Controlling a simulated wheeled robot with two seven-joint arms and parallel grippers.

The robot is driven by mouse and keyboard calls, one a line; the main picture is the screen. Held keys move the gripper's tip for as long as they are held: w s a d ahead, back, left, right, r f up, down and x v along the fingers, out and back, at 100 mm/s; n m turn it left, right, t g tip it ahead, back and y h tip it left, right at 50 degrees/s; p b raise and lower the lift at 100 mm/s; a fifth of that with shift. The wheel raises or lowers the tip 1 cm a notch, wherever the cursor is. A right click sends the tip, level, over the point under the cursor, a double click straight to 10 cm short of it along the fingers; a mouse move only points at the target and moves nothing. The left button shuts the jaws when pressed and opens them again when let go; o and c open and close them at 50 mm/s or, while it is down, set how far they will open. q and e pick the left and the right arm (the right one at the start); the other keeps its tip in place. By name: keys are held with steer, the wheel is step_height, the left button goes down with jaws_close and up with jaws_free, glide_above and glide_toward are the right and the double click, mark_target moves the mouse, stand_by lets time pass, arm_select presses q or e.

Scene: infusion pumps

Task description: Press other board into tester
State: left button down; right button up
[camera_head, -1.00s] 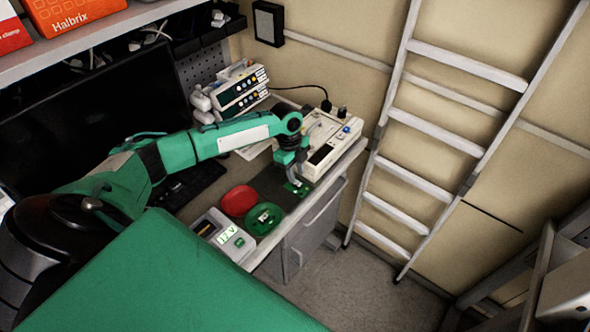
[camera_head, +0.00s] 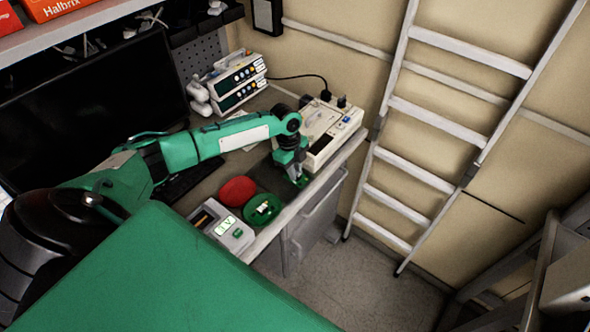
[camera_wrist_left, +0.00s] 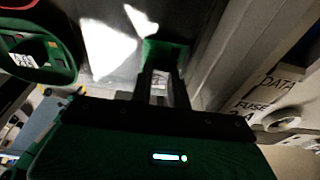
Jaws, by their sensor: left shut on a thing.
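My left gripper (camera_head: 298,176) is low over the dark mat, near the front edge of the bench. It is shut on a small green board (camera_head: 303,182); in the left wrist view the board (camera_wrist_left: 164,52) shows at the fingertips, partly hidden by them. Whether it still touches the mat I cannot tell. A grey tester (camera_head: 222,229) with a lit display sits at the near end of the bench. A round green dish (camera_head: 262,209) lies between tester and gripper with another board in it; the dish (camera_wrist_left: 40,55) also shows in the left wrist view. My right gripper is out of view.
An opened white pump (camera_head: 328,132) stands just behind the gripper, and stacked pumps (camera_head: 238,84) stand farther back. A monitor (camera_head: 95,105) is at the left. A ladder (camera_head: 430,115) leans at the right.

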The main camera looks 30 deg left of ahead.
arm_select(q)
steer(key=shift+r+p, duration=2.1)
steer(key=shift+r, duration=0.4)
